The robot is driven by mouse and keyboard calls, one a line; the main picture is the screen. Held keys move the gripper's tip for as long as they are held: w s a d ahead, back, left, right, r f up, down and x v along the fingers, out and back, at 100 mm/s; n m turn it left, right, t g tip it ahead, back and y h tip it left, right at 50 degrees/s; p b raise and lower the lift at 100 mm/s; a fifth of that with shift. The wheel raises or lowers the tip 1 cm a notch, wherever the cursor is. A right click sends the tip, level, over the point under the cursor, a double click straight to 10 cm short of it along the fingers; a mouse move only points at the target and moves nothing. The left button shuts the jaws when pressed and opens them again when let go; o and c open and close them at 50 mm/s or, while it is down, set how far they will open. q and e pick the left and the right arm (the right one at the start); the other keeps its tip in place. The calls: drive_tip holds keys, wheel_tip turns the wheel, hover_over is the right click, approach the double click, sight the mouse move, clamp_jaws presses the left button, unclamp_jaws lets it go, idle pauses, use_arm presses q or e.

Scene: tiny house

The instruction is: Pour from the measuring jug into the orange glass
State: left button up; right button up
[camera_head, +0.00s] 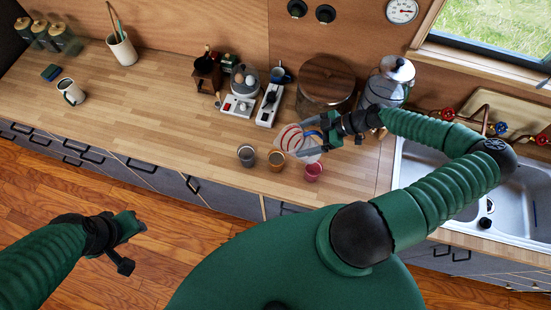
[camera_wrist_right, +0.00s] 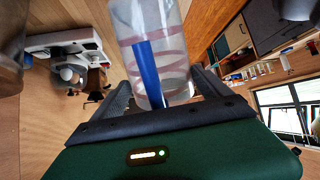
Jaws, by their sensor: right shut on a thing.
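The measuring jug (camera_head: 290,138) is clear with red bands. In the head view it is tilted, its mouth end to the left, above the row of small glasses. My right gripper (camera_head: 328,130) is shut on it; the right wrist view shows the jug (camera_wrist_right: 172,75) and its blue strip (camera_wrist_right: 147,75) between the fingers. The orange glass (camera_head: 276,161) stands upright on the counter, just below the jug's left end. I cannot make out any liquid stream. My left gripper (camera_head: 130,228) hangs off the counter at the lower left, apart from everything; its opening is unclear.
The sink (camera_head: 475,195) is right. The counter's left half is mostly clear.

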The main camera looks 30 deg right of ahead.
sight(315, 144)
drive_tip(key=s+d+y+b, duration=0.1)
drive_tip(key=b, duration=0.1)
drive_tip(key=s+d+t+y+b, duration=0.1)
drive_tip(key=d+b, duration=0.1)
drive_tip(key=b, duration=0.1)
drive_tip(key=shift+s+d+f+t, duration=0.1)
drive_tip(key=shift+s+f+t, duration=0.1)
drive_tip(key=shift+f+t, duration=0.15)
drive_tip(key=s+d+f+t+y+b, duration=0.1)
drive_tip(key=y+b, duration=0.1)
drive_tip(key=b, duration=0.3)
drive_tip(key=d+t+y+b, duration=0.1)
drive_tip(key=b, duration=0.4)
drive_tip(key=shift+s+d+f+t+y, duration=0.15)
drive_tip(key=shift+s+f+t+y, duration=0.1)
drive_tip(key=shift+s+f+y, duration=0.15)
drive_tip(key=shift+d+r+b, duration=0.1)
drive_tip(key=shift+d+b, duration=0.1)
drive_tip(key=shift+b, duration=0.25)
drive_tip(key=shift+r, duration=0.1)
drive_tip(key=shift+a, duration=0.1)
